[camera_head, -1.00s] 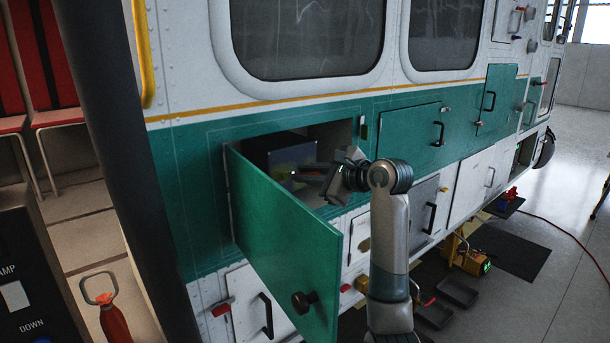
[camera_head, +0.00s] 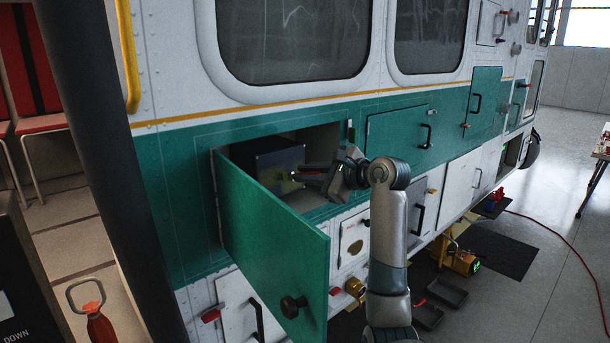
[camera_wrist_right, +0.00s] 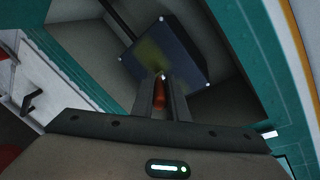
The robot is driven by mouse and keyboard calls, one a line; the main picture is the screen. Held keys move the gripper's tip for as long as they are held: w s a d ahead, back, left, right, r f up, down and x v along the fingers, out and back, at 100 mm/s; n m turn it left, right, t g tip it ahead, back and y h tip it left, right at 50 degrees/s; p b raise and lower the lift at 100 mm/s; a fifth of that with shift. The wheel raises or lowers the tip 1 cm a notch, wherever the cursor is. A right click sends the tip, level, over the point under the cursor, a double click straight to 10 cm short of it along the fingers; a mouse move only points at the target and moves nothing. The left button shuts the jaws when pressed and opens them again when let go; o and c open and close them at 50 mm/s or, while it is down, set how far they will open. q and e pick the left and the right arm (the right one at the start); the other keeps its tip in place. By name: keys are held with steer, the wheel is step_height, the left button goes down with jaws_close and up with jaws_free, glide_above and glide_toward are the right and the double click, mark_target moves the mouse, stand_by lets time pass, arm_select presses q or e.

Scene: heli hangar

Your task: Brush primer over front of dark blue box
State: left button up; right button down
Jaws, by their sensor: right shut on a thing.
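The dark blue box (camera_head: 280,157) sits inside the open compartment in the green band of the helicopter. It also shows in the right wrist view (camera_wrist_right: 187,58), with pale corner fittings and a dull yellow-green patch (camera_wrist_right: 150,52) on its front face. My right gripper (camera_head: 308,174) reaches in at the compartment opening, close to the box front. In the right wrist view its fingers (camera_wrist_right: 161,98) are shut on a brush with an orange-red handle (camera_wrist_right: 160,94). The brush tip is at or very near the box's front; contact is unclear. My left gripper is out of view.
The open green compartment door (camera_head: 275,250) stands out to the left of my right arm. The compartment rim surrounds the gripper closely. Below are drawers, black trays (camera_head: 447,292) and a yellow device (camera_head: 460,260). A red extinguisher (camera_head: 98,325) stands at lower left.

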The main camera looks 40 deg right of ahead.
steer(key=shift+d, duration=0.15)
steer(key=shift+w+d, duration=0.15)
steer(key=shift+d, duration=1.65)
steer(key=shift+w+d, duration=0.15)
steer(key=shift+d, duration=1.8)
steer(key=shift+r, duration=0.75)
steer(key=shift+a, duration=0.1)
